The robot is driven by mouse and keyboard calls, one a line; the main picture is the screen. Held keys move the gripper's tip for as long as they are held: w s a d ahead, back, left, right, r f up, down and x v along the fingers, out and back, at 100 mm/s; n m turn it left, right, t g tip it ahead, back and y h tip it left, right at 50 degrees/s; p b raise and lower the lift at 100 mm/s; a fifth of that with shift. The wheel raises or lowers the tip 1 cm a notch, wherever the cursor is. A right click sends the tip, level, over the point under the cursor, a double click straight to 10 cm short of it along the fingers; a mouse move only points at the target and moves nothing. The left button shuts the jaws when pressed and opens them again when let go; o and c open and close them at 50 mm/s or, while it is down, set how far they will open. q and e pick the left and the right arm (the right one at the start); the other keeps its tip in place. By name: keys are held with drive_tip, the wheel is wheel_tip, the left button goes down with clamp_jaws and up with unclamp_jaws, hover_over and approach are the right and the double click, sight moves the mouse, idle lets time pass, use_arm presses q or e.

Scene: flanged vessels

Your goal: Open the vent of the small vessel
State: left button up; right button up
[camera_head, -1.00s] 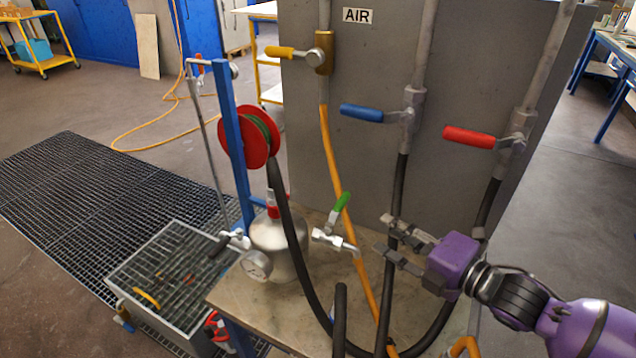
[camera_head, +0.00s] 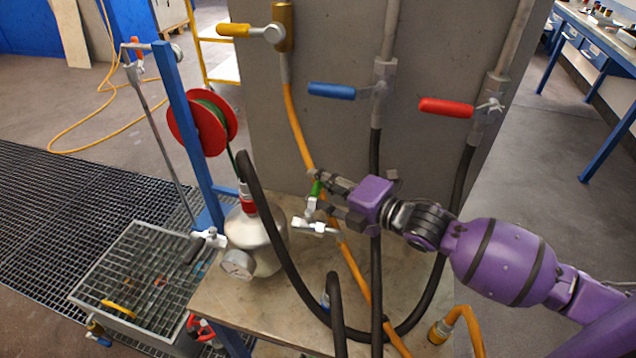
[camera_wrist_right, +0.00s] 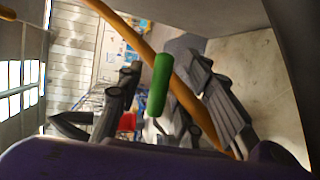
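The small steel vessel (camera_head: 258,248) stands on the bench with a pressure gauge (camera_head: 238,264) on its front and a red fitting on top. Its vent valve (camera_head: 314,227) sticks out to the right, with a green lever (camera_head: 314,190) pointing up. My right gripper (camera_head: 318,193) comes in from the right at the green lever, its fingers apart. In the right wrist view the green lever (camera_wrist_right: 160,84) lies between the two open fingers (camera_wrist_right: 163,85), with gaps visible on both sides. Contact cannot be made out. My left gripper is not in view.
A grey panel behind carries yellow (camera_head: 234,30), blue (camera_head: 331,91) and red (camera_head: 446,107) valve levers. An orange hose (camera_head: 296,125) and black hoses run down close behind my right gripper. A blue post with a red reel (camera_head: 202,123) stands left of the vessel.

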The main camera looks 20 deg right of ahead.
drive_tip(key=shift+w+a, duration=0.25)
drive_tip(key=shift+w, duration=0.1)
drive_tip(key=shift+c, duration=0.3)
clamp_jaws()
drive_tip(key=shift+w, duration=0.1)
